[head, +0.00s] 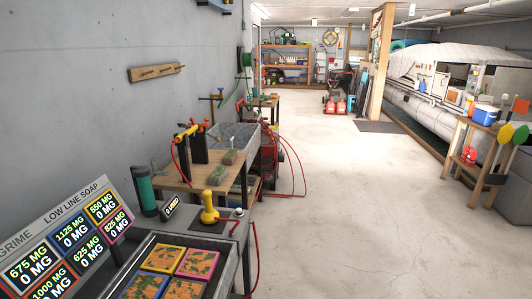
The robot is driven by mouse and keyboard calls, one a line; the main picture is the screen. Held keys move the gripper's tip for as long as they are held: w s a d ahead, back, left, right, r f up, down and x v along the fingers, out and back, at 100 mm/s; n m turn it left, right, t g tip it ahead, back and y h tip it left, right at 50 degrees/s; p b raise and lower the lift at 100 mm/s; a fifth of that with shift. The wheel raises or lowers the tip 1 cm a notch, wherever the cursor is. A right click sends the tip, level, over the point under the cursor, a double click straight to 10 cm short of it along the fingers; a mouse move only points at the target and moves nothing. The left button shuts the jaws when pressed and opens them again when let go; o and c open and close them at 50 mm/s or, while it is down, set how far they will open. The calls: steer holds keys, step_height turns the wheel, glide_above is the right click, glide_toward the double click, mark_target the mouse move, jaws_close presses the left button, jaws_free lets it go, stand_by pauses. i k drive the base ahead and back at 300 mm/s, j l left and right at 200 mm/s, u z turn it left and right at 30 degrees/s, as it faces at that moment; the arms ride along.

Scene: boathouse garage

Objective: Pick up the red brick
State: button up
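No clearly red brick stands out in the head view. Two small brick-shaped blocks lie on the wooden bench (185,176) along the left wall. The nearer block (217,175) looks green and brownish, and the farther block (229,158) looks similar beside the grey sink. They are too small to tell whether either is a red brick under a coating. My gripper is not in view.
A grey console with a yellow joystick (208,207), colored tiles (162,257) and a sign (62,238) fills the near left. Red hoses (299,178) hang beside the bench. The concrete floor (345,200) is clear. A side table (480,135) stands right.

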mark_target(232, 155)
steer(key=i+l+z, duration=0.25)
steer(key=i+z, duration=0.6)
steer(key=i, duration=0.25)
steer(key=i+l+u, duration=0.25)
steer(key=i+u, duration=0.15)
steer(key=i, duration=0.45)
steer(key=i+l+u, duration=0.45)
steer(key=i, duration=0.4)
steer(key=i+l+u, duration=0.4)
steer(key=i+l, duration=0.3)
steer(key=l, duration=0.15)
